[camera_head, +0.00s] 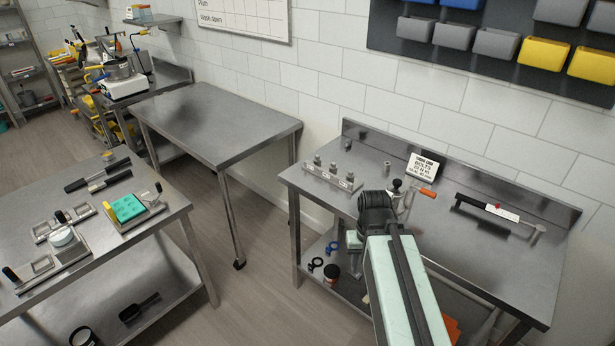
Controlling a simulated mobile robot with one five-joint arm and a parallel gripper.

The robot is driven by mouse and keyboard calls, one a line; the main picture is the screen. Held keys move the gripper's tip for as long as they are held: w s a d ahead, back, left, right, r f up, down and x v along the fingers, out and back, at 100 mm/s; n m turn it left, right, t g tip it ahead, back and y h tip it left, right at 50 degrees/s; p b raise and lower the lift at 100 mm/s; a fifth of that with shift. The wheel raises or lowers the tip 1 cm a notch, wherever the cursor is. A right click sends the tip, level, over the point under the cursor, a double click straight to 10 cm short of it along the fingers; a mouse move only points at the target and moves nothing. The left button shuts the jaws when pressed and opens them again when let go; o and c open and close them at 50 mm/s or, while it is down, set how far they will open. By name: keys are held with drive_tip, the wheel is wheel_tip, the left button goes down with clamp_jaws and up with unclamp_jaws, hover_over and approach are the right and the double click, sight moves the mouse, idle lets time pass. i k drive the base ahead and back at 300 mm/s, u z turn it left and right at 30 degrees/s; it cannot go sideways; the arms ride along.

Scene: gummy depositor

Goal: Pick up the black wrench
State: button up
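A long tool (467,202) lies on the right steel table, right of my arm. It has a black handle, a white label with a red mark and a grey metal end at the right. It looks like a wrench, but it is too small to be sure. My mint-green and black arm reaches up from the bottom to the front edge of this table. The tool lies clear of the visible arm.
The right table (474,253) also holds a metal block with several pegs (333,174), a white sign (423,165) and an orange-handled device (428,193). A bare table (215,120) stands behind left. The left table holds black-handled tools (98,174) and a teal mold (127,207).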

sight(539, 229)
drive_tip(key=u, duration=0.1)
drive_tip(key=i, duration=1)
drive_tip(key=k, duration=0.5)
drive_tip(key=z, duration=2.7)
drive_tip(key=k, duration=0.8)
drive_tip(key=u, duration=0.95)
drive_tip(key=i, duration=0.15)
